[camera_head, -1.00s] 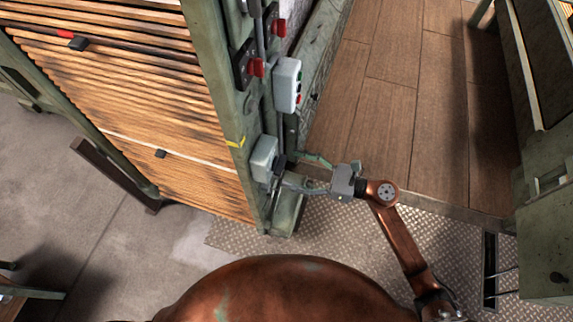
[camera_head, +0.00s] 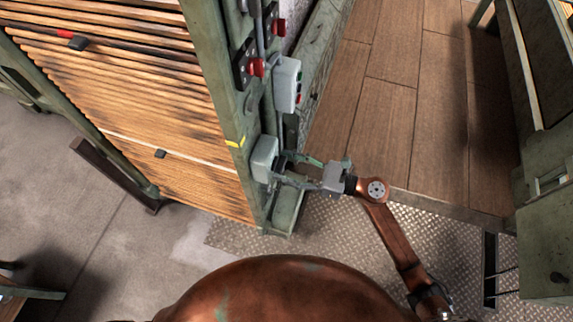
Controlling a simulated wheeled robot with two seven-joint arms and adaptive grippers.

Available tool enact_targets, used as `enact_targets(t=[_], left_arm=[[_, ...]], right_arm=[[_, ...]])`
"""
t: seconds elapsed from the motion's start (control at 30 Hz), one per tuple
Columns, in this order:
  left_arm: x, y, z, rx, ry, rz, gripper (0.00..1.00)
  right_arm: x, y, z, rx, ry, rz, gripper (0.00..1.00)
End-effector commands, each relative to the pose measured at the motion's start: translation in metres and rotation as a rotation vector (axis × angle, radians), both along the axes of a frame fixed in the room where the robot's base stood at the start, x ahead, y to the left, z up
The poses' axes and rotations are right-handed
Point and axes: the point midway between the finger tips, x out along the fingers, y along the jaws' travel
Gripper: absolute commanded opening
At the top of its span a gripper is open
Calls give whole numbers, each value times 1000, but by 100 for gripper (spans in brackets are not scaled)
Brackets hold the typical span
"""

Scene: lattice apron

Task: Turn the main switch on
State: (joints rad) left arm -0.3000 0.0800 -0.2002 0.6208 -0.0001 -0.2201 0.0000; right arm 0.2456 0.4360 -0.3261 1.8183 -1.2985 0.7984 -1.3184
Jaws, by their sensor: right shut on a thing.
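The grey box (camera_head: 264,158) low on the green post looks like the main switch. Its working face is turned to the right, away from this view, so the knob and its position are hidden. My right gripper (camera_head: 284,167) reaches in from the right, its two fingers around something small at that face. It is shut on what seems to be the switch's knob. My left gripper is not in view.
Slatted wood fills the left. Open plank floor (camera_head: 385,110) lies to the right.

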Motion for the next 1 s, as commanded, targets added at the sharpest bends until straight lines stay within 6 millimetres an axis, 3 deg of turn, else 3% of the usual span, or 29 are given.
enact_targets(t=[0.17, 0.47, 1.0], left_arm=[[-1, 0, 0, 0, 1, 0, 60], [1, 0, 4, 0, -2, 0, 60], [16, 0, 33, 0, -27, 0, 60]], right_arm=[[0, 0, 0, 0, 0, 1, 26], [0, 0, 1, 11, 40, 1, 26], [2, -1, 3, 139, 438, -1, 26]])
